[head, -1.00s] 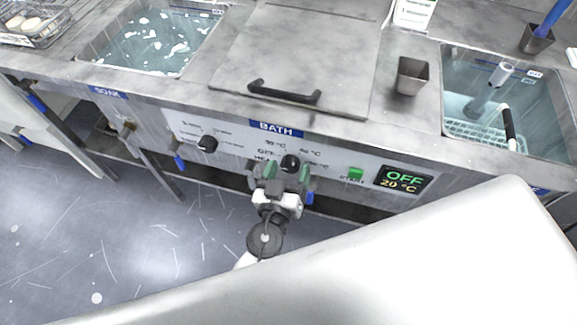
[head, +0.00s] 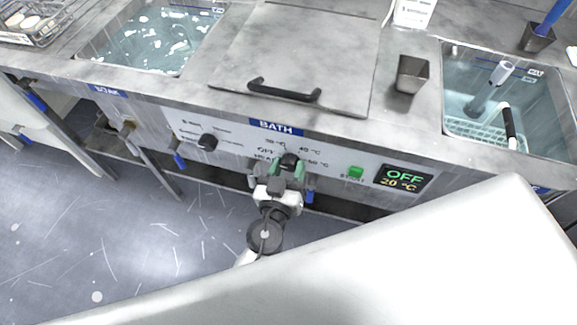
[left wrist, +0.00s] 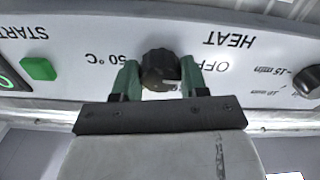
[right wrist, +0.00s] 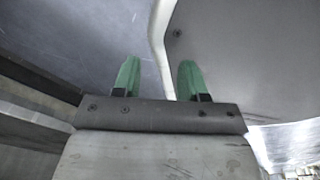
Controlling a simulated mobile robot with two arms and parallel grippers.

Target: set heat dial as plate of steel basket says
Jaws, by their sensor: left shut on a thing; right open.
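The black heat dial (head: 289,160) sits on the white bath panel among printed marks, OFF and several temperatures. My left gripper (head: 286,169) is at the dial. In the left wrist view the left gripper (left wrist: 161,78) has its green fingers on both sides of the dial (left wrist: 160,70), shut on it. The steel basket (head: 38,30) stands at the top left with pale round things in it; no readable plate shows on it. The display (head: 403,180) reads OFF and 20 °C. My right gripper (right wrist: 157,80) is open and empty in the right wrist view.
A second black dial (head: 207,142) is left of the heat dial. A green START button (head: 356,173) is to its right. The bath lid (head: 310,55) is closed above. A soak tank (head: 150,40) and another water tank (head: 470,110) flank it. Blue-handled valves hang below.

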